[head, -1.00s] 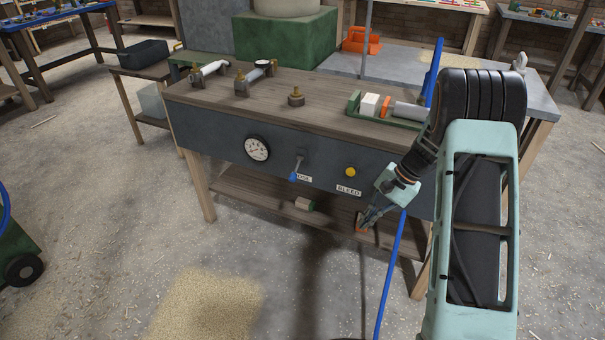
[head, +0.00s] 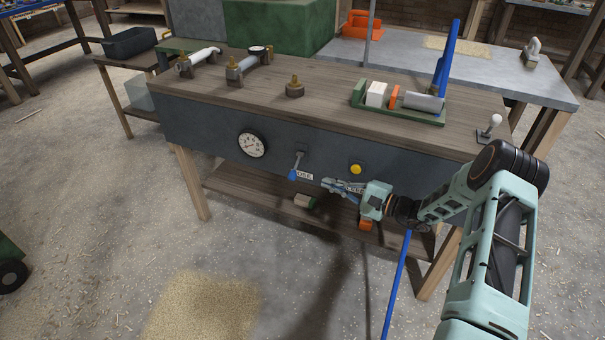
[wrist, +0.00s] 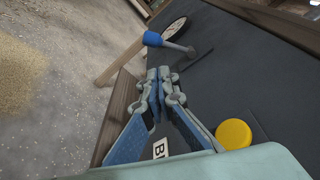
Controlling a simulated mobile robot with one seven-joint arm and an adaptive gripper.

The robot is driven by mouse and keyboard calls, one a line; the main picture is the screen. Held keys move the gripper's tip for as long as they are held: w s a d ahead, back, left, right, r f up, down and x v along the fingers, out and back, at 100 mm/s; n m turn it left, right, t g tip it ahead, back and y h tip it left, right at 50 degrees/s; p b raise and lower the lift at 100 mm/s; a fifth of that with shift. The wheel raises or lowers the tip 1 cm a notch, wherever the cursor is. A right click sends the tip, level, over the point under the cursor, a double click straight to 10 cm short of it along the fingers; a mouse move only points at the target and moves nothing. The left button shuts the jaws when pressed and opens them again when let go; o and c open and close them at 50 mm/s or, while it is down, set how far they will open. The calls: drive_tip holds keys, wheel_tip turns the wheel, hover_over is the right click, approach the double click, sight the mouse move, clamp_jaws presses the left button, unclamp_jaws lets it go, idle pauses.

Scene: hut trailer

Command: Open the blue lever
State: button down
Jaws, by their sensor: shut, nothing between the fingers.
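The blue lever (head: 295,169) is on the dark front panel of the workbench, between the gauge and the yellow button. Its thin grey stem slants down from a mount to a blue knob, beside a partly hidden label. In the wrist view the blue knob (wrist: 153,39) is at the top, ahead of my fingertips, with its stem running right to the panel. My gripper (head: 328,184) is in front of the panel, right of the lever and apart from it. In the wrist view my gripper (wrist: 158,72) is shut and empty.
A yellow button (head: 355,169) and the BLEED label, partly covered by my gripper, are near my fingers. A gauge (head: 251,145) is left of the lever. A low wooden shelf (head: 255,193) runs below the panel. Open floor lies in front.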

sight(295, 169)
drive_tip(key=shift+a, duration=0.1)
drive_tip(key=b+x, duration=0.2)
drive_tip(key=x, duration=0.7)
drive_tip(key=shift+w+a+f, duration=0.1)
drive_tip(key=shift+w+a, duration=0.05)
drive_tip(key=shift+a, duration=0.2)
drive_tip(key=shift+a+r+m, duration=0.1)
drive_tip(key=shift+r+m, duration=0.15)
drive_tip(key=shift+m, duration=0.25)
drive_tip(key=r+m+g+p, duration=0.1)
drive_tip(key=m, duration=0.2)
drive_tip(key=s+r+m+p, duration=0.1)
drive_tip(key=r+m+p, duration=0.1)
drive_tip(key=r+m+g+p, duration=0.1)
drive_tip(key=r+m, duration=0.1)
drive_tip(key=m, duration=0.1)
drive_tip(key=shift+s+a+m+g+p, duration=0.25)
drive_tip(key=shift+s+m+g+p, duration=0.05)
drive_tip(key=shift+s+p, duration=0.1)
drive_tip(key=shift+r, duration=0.2)
idle(0.7)
